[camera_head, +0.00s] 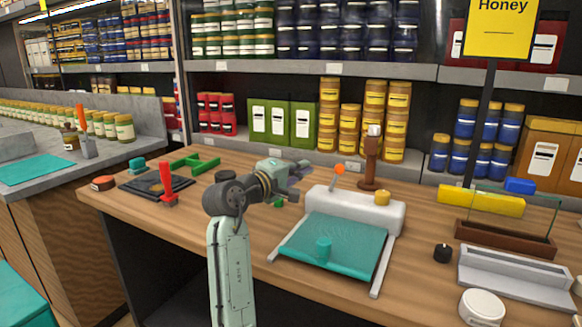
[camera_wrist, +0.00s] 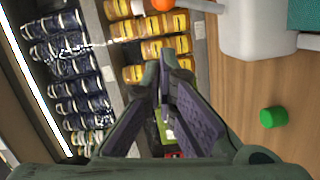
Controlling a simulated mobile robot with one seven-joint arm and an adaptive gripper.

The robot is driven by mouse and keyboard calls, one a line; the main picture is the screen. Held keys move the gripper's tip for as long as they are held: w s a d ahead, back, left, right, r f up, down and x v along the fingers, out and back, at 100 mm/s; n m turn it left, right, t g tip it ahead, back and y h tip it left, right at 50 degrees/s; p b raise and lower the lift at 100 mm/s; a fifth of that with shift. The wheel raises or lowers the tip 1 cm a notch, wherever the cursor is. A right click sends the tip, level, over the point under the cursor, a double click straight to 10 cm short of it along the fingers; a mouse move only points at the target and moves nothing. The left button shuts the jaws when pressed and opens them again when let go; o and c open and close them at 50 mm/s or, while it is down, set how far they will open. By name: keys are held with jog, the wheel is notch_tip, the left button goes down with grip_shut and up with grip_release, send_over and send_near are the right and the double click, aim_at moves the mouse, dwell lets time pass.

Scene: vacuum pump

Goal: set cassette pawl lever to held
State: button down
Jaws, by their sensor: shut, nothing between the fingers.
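A white housing (camera_head: 355,208) with a teal sheet (camera_head: 335,245) between two pale rails stands on the wooden table. A lever with an orange ball knob (camera_head: 340,169) rises at its back left; I take this as the cassette pawl lever, though no label shows. In the wrist view the orange knob (camera_wrist: 162,4) is at the top edge, on a pale rod beside the white housing (camera_wrist: 255,25). My gripper (camera_head: 304,168) is just left of the knob, apart from it. In the wrist view its fingertips (camera_wrist: 167,62) are together and empty.
A green cap (camera_wrist: 273,117) lies on the table near my gripper. A red lever on a black plate (camera_head: 150,184) is at the left. Jar shelves (camera_head: 310,70) rise behind.

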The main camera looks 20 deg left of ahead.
aim_at(336, 178)
jog(key=shift+w+d+f+p, duration=0.2)
jog(key=shift+w+d+p, duration=0.2)
jog(key=shift+w+d, duration=0.55)
jog(key=shift+w+d+f+p, duration=0.15)
jog(key=shift+w+d+p, duration=0.2)
jog(key=shift+w+d, duration=0.6)
jog(key=shift+w+d+m, duration=0.15)
jog(key=shift+d+m, duration=0.25)
jog(key=shift+d, duration=0.25)
